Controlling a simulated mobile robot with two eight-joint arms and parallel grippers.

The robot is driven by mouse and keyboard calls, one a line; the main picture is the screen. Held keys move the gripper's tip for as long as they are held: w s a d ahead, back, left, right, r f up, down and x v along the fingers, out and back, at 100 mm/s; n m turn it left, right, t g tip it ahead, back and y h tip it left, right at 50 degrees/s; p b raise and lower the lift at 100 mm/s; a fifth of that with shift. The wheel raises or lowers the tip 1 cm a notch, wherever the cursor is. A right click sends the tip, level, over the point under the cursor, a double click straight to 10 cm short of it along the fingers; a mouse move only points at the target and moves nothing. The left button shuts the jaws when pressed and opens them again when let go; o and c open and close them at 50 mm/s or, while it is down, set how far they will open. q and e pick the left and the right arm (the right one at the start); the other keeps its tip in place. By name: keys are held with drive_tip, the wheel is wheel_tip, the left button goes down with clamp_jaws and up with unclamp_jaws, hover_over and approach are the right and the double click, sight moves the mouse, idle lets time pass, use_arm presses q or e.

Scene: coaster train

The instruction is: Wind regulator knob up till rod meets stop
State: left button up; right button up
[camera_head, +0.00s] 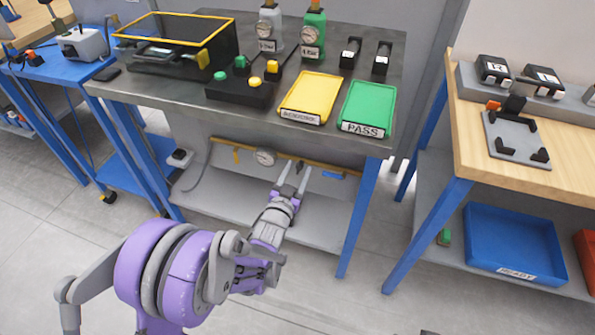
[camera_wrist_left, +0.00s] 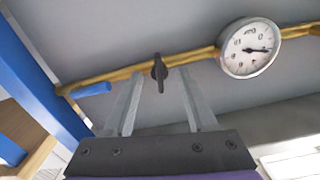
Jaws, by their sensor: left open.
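My left gripper (camera_head: 297,167) is open under the grey workbench, its fingers pointing at the yellow pipe (camera_head: 236,147) on the back panel. In the left wrist view, a small dark knob or valve handle (camera_wrist_left: 159,72) on the pipe shows between the two spread fingers, with a gap on each side. I cannot tell whether it is the regulator knob or how far ahead of the fingertips it lies. A round pressure gauge (camera_head: 264,157) sits beside it on the pipe and shows large in the wrist view (camera_wrist_left: 250,47). No rod or stop is distinguishable. My right gripper is out of view.
A blue lever (camera_wrist_left: 92,89) is on the same pipe. Above is the bench top (camera_head: 225,118) with a yellow tray (camera_head: 312,92), green tray (camera_head: 368,105) and black button box (camera_head: 240,90). A lower shelf (camera_head: 235,195) lies beneath; a blue bench leg (camera_head: 358,220) stands right.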

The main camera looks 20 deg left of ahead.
use_arm(q)
drive_tip(key=shift+w, duration=0.1)
clamp_jaws()
idle(0.3)
drive_tip(key=shift+n, duration=1)
unclamp_jaws()
drive_tip(key=s, duration=1)
drive_tip(key=shift+s+a, duration=0.2)
drive_tip(key=shift+s, duration=0.2)
